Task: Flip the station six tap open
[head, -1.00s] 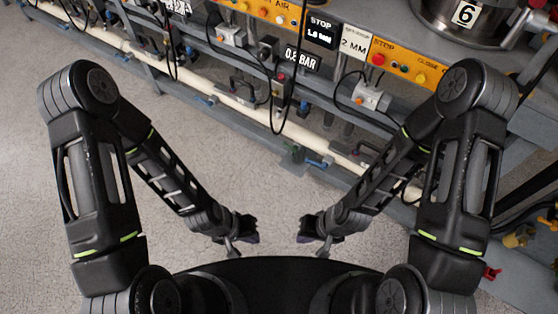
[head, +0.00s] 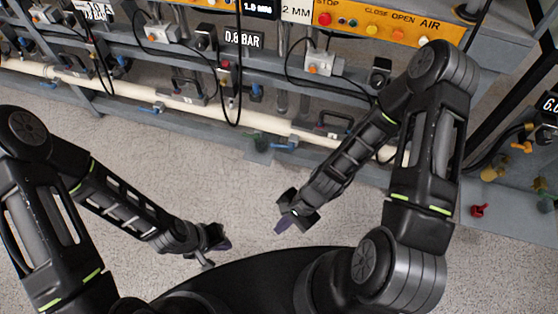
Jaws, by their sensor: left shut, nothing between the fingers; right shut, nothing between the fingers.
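My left gripper (head: 218,240) is shut and empty, held above the floor at the lower middle of the head view. My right gripper (head: 286,222) is shut and empty, a little to its right. Both are apart from the bench. A blue-handled tap (head: 287,145) sits by the white pipe. On the right are an orange-handled fitting (head: 522,147), a yellow fitting (head: 490,174) and a red-handled valve (head: 479,210). No station number six plate shows now, so I cannot tell which of these, if any, is the station six tap.
The grey bench frame with a long white pipe (head: 190,104) crosses the view. A dark display at the right edge is cut off. Bare floor (head: 165,180) lies before the bench.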

